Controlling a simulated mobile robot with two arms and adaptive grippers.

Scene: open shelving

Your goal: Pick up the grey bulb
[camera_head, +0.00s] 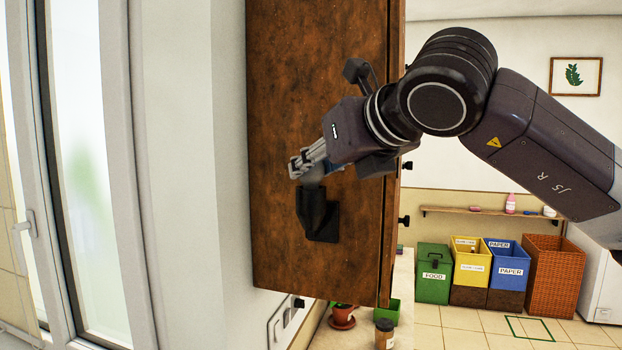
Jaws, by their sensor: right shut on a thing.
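The grey bulb (313,175) is mostly hidden by the gripper fingers. A small rounded grey part of it shows just above a black holder (312,208) fixed to the side of the wooden cabinet. My right gripper (306,168) comes in from the right and is shut on the bulb, with its fingertips right over the holder. I cannot tell whether the bulb's lower end still sits inside the holder. My left gripper is not in view.
The brown wooden cabinet (290,75) hangs close behind my right gripper. A window (85,170) is at left. Below are a potted plant (342,315), a jar (384,333) and a green box (388,310). Several bins, one a green food bin (433,273), stand at back right.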

